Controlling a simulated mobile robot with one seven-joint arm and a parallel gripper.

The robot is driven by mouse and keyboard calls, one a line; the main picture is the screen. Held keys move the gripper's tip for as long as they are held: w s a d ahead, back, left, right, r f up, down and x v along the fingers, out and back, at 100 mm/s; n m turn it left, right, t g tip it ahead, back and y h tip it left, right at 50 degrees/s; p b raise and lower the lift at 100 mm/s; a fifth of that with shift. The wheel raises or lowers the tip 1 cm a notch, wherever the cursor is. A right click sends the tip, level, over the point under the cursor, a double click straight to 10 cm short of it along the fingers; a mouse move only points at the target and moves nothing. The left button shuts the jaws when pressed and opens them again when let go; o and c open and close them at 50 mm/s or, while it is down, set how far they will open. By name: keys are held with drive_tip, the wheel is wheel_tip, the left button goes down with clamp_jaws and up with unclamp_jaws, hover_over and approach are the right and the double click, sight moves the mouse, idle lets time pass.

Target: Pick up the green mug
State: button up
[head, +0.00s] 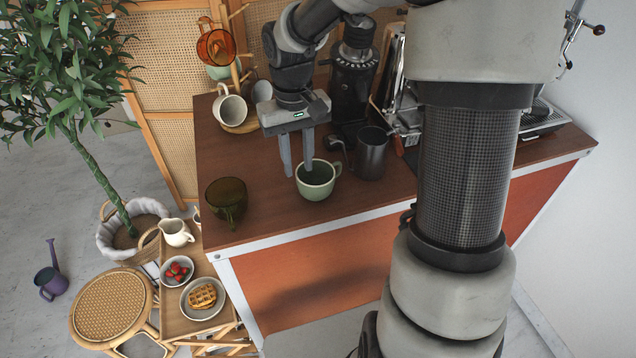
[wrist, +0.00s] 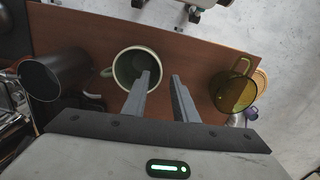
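The pale green mug (head: 316,184) stands upright on the brown counter, its handle to the right in the head view. In the wrist view the mug (wrist: 121,70) shows its open mouth, with the handle at left. In the head view one finger overlaps the mug's mouth and the other is left of the mug. In the wrist view my gripper (wrist: 163,76) has one finger across the mug's near-right rim. I cannot tell whether that fingertip is inside the mug or touching it.
An olive glass mug (head: 227,200) stands left on the counter (head: 270,215). A dark metal pitcher (head: 371,155) stands close right of the green mug. A grinder (head: 353,85) and a white mug (head: 231,106) are behind. The counter between the two mugs is clear.

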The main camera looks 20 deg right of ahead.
sight(298, 179)
drive_tip(key=shift+w+f+b, duration=0.2)
drive_tip(key=shift+f+b, duration=0.2)
drive_tip(key=shift+f, duration=2.6)
clamp_jaws()
